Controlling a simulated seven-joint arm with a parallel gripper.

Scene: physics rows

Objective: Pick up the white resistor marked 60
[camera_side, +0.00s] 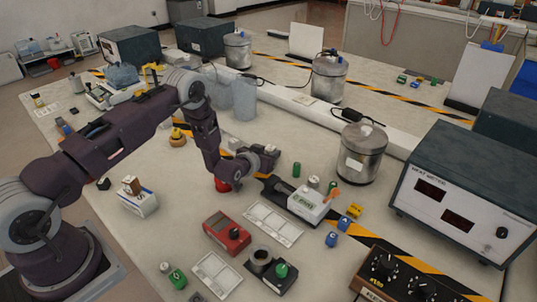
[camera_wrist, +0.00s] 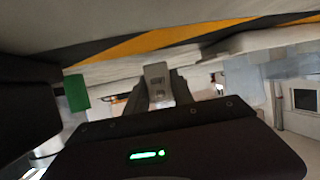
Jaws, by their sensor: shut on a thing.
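In the wrist view, a pale grey-white piece (camera_wrist: 156,76) with a dark marking stands between the two dark fingers of my gripper (camera_wrist: 158,92). The fingers are shut on it. The marking is too small to read, so I cannot confirm that it says 60. In the side view, my gripper (camera_side: 280,187) is low over the table, left of the white box with the orange lever. A small white cylinder (camera_side: 314,182) shows just to its right; I cannot tell whether this is the held piece.
A green cylinder (camera_wrist: 76,92) is close beside my gripper, and also shows in the side view (camera_side: 296,170). The white box (camera_side: 308,206), a metal can (camera_side: 361,155), a red meter (camera_side: 226,234) and blue and yellow blocks stand around. Bare table lies behind the gripper.

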